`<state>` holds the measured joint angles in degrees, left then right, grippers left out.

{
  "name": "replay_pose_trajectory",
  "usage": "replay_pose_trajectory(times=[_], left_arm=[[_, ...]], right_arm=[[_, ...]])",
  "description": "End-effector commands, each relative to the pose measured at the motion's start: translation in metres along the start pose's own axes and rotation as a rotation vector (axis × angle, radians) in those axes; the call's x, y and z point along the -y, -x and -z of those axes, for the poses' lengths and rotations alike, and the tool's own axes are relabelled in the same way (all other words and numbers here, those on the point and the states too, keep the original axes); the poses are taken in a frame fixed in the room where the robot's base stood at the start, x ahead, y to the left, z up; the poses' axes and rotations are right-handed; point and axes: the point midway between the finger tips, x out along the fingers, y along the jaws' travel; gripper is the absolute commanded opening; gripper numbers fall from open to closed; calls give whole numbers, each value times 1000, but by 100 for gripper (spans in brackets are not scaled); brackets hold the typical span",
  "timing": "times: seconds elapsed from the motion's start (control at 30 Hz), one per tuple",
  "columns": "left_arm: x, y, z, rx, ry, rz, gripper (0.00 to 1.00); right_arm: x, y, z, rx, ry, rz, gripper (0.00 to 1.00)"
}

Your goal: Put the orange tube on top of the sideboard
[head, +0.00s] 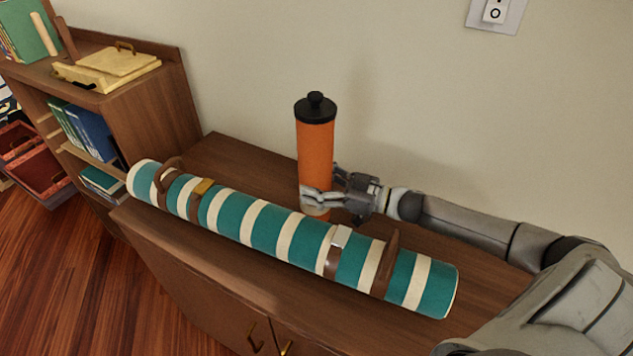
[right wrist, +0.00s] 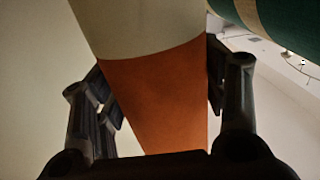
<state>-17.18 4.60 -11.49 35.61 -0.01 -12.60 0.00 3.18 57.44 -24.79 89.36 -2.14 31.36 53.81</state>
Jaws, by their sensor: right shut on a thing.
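The orange tube (head: 315,155) has a black knobbed cap and stands upright over the sideboard (head: 240,146), behind the striped roll. My right gripper (head: 317,197) is shut around its lower part, coming from the right. In the right wrist view the tube (right wrist: 160,95) fills the space between the fingers (right wrist: 160,110), its orange part meeting a cream band. The tube's bottom end is partly hidden by the gripper and the roll, so I cannot tell whether it touches the top. My left gripper is not in view.
A large green and cream striped roll (head: 275,235) with brown straps lies lengthwise along the sideboard top, in front of the tube. A bookshelf (head: 150,105) with books and a yellow case stands at the left. The sideboard's back strip left of the tube is clear.

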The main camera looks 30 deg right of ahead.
Motion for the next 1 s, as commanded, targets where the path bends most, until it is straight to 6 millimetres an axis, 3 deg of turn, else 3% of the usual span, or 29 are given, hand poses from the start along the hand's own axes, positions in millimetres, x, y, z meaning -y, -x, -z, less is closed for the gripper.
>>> replay_pose_trajectory(times=[0.23, 0.27, 0.43, 0.83, 1.0], left_arm=[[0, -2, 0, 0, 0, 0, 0], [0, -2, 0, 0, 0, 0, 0], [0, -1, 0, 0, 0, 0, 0], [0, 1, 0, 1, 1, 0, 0], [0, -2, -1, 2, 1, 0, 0]], right_arm=[[0, 0, -1, -2, 1, 0, 35], [0, 0, -2, 0, 1, 0, 67], [0, 0, -1, 0, 1, 0, 87], [0, 1, 2, 0, 0, 0, 87], [-1, 17, -1, 4, -2, -3, 87]])
